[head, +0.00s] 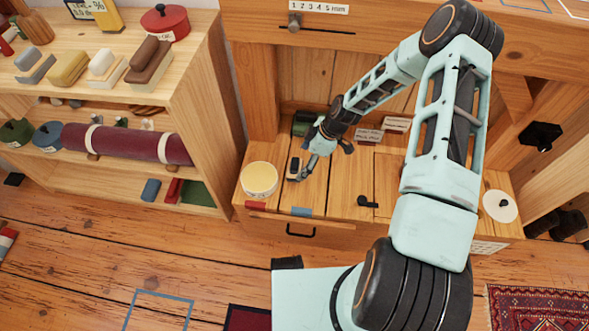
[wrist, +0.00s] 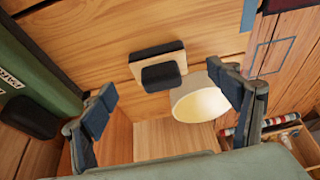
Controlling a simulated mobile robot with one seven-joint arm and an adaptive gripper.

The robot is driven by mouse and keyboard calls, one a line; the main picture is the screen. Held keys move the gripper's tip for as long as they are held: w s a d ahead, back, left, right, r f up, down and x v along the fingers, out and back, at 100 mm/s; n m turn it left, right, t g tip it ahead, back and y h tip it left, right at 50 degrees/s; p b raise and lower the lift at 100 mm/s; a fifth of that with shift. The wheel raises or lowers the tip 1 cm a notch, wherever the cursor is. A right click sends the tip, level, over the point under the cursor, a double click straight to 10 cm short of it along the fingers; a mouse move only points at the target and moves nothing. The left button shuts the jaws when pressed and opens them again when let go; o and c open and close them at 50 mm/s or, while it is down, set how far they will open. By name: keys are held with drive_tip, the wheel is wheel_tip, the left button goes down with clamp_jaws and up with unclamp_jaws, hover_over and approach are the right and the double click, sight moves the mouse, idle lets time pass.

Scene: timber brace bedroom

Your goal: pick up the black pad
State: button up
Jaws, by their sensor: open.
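A small black pad (wrist: 161,77) lies on a cream block with a dark edge (wrist: 157,57) in the wrist view. The same cream-and-black piece (head: 294,167) shows in the head view on the wooden bench top, just right of the cream bowl. My gripper (head: 326,157) is open and empty above the bench, close to this piece. In the wrist view the pad lies between and beyond the open fingers (wrist: 165,96), apart from both. Another dark, rounded piece (wrist: 29,118) sits beside a green box (wrist: 32,65) at the left of the wrist view.
The cream bowl (head: 259,181) stands close by and shows near the right finger in the wrist view (wrist: 198,99). A small black piece (head: 367,202) and a white disc (head: 500,206) lie farther right. Bench panels (head: 335,70) rise behind; a shelf (head: 185,95) stands left.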

sight(294, 163)
drive_tip(key=x, duration=0.2)
drive_tip(key=b+x, duration=0.1)
drive_tip(key=x, duration=0.2)
drive_tip(key=shift+w+a+f+b, duration=0.2)
drive_tip(key=shift+a+b, duration=0.1)
drive_tip(key=shift+a, duration=0.1)
drive_tip(key=shift+r, duration=0.1)
drive_tip(key=c, duration=1.3)
drive_tip(key=shift+r, duration=0.15)
drive_tip(key=shift+r, duration=0.3)
wheel_tip(294, 163, up, 2)
drive_tip(key=shift+r+p, duration=0.1)
drive_tip(key=shift+p, duration=0.4)
drive_tip(key=shift+s+d+r+p, duration=0.65)
drive_tip(key=shift+s+d+r, duration=0.9)
drive_tip(key=shift+s+r, duration=0.15)
drive_tip(key=shift+s+d+r+p, duration=0.65)
drive_tip(key=shift+s+d+r, duration=0.95)
drive_tip(key=shift+s, duration=0.2)
drive_tip(key=shift+s+d+r+p, duration=0.65)
drive_tip(key=shift+s+d+r, duration=0.85)
drive_tip(key=shift+s+r, duration=0.25)
drive_tip(key=shift+f, duration=0.1)
